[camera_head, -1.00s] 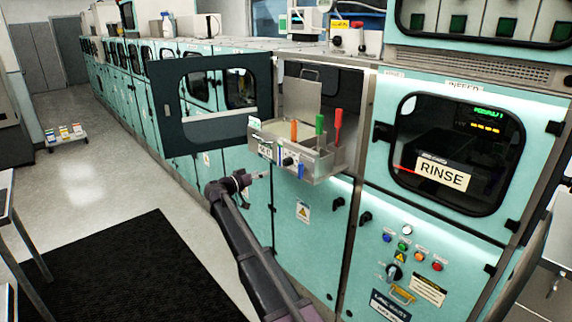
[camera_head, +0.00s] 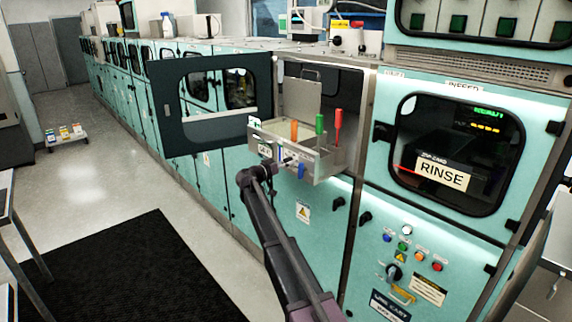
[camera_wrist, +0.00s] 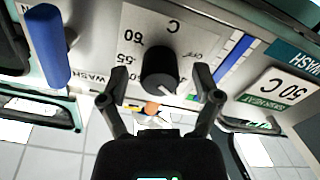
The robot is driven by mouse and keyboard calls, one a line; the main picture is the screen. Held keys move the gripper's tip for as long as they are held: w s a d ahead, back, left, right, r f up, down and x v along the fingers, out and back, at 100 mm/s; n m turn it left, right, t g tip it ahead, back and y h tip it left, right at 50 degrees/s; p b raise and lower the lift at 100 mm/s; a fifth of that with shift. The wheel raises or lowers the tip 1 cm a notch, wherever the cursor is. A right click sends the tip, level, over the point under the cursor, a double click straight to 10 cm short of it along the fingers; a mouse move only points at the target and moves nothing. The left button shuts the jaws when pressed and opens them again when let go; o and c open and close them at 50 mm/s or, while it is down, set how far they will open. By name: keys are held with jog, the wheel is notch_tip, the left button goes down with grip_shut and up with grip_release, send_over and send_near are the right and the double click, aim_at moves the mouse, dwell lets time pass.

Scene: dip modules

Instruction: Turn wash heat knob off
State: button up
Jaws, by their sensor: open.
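The wash heat knob (camera_wrist: 157,66) is a black round knob on a pale dial plate. The wrist view shows it upside down, with 55, 60, C and OFF printed around it. Its white mark points to the lower right of that picture, while OFF is at the upper right. My gripper (camera_wrist: 161,78) is open, with one finger on each side of the knob; I cannot tell whether they touch it. In the head view my gripper (camera_head: 282,163) is at the front of the steel box (camera_head: 325,165) and covers most of the knob.
A blue handle (camera_wrist: 47,45) is beside the dial. Orange (camera_head: 294,130), green (camera_head: 319,124) and red (camera_head: 338,126) handles stand up from the box. A dark-framed door (camera_head: 200,140) hangs open at its left.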

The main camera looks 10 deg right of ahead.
jog(key=shift+w+d, duration=0.1)
jog(key=shift+d, duration=0.05)
grip_shut()
jog(key=shift+n, duration=0.3)
dwell(0.3)
jog(key=n, duration=1.1)
jog(key=shift+r, duration=0.1)
dwell(0.4)
